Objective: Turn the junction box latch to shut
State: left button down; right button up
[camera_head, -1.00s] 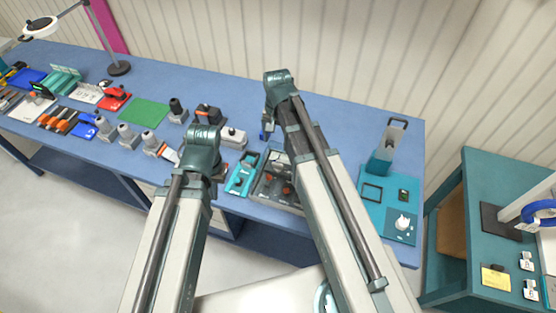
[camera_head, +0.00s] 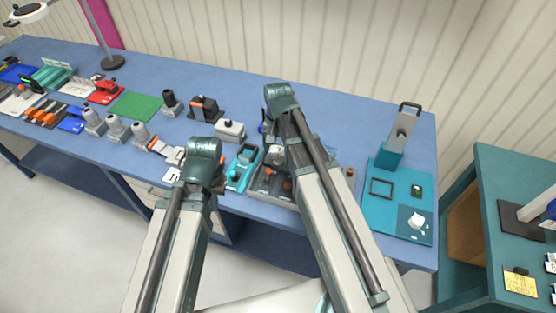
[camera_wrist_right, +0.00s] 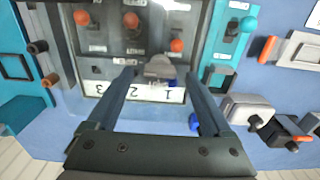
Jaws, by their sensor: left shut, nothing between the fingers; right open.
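A light grey box with a dark knob on top (camera_head: 230,131), which I take for the junction box, stands on the bench; in the right wrist view it (camera_wrist_right: 245,107) is right of the fingers. Whether its latch is turned is too small to tell. My right gripper (camera_wrist_right: 160,72) is open, fingers pointing at a grey panel (camera_wrist_right: 98,70) with orange knobs and a white strip numbered 1, 2, 3. A grey knob-like part (camera_wrist_right: 160,66) shows between the fingertips, apparently untouched. My left gripper (camera_head: 219,187) is shut and empty, mostly hidden behind its arm, near the bench's front.
A teal device (camera_head: 243,168) with a lever stands left of the panel. A dark box with orange (camera_head: 205,108) stands behind the grey box. A teal station (camera_head: 392,195) is at the bench's right end. Several tools and a green mat (camera_head: 139,106) lie left.

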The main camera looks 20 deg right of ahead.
jog(key=shift+f+b, duration=0.45)
jog(key=shift+f, duration=0.45)
pick_arm(q)
jog(key=shift+f, duration=0.85)
pick_arm(e)
grip_shut()
